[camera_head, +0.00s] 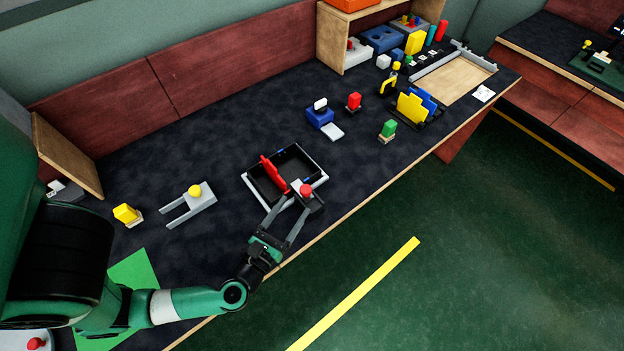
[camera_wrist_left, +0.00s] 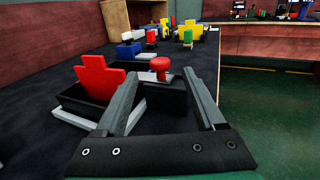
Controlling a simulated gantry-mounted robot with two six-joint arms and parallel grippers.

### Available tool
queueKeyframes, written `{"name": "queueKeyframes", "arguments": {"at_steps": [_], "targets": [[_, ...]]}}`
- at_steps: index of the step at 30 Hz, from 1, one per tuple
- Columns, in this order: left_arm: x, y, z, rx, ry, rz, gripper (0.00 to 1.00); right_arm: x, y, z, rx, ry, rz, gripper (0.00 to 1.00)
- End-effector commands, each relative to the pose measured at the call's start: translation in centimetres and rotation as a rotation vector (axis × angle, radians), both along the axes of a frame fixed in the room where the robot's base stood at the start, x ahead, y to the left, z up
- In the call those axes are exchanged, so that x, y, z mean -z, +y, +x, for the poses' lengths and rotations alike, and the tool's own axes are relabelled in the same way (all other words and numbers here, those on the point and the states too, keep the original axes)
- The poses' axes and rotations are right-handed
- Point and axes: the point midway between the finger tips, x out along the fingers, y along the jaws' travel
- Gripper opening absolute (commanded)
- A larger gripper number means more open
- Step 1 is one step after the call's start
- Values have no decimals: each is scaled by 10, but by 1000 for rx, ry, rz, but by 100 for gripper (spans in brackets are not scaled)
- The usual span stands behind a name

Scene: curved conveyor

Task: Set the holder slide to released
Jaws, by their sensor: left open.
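A holder (camera_head: 322,180) with a pale frame and dark inside stands mid-table near the front edge. A red stepped plate (camera_head: 271,172) stands upright in it; the plate also shows in the left wrist view (camera_wrist_left: 100,78). A red round knob (camera_head: 306,190) sits at the holder's front right corner, probably on its slide. My left gripper (camera_head: 291,204) is open at that corner. In the left wrist view the knob (camera_wrist_left: 160,66) appears between the spread fingers, beyond them; I cannot tell whether they touch anything. My right gripper is not in view.
A grey forked fixture with a yellow knob (camera_head: 195,191) and a yellow block (camera_head: 126,214) lie to the left. A blue block (camera_head: 320,117), a red piece (camera_head: 354,101) and a green piece (camera_head: 388,129) stand behind and right. Dark table is clear between them.

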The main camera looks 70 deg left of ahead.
Motion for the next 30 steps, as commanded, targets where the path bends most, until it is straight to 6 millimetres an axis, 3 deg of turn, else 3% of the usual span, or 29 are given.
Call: {"name": "queueKeyframes", "arguments": {"at_steps": [15,27,30], "targets": [[-1,61,71,-3,-4,2,71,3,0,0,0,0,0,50],[-1,68,80,0,-2,3,71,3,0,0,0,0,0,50],[-1,68,80,0,-2,3,53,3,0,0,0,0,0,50]]}}
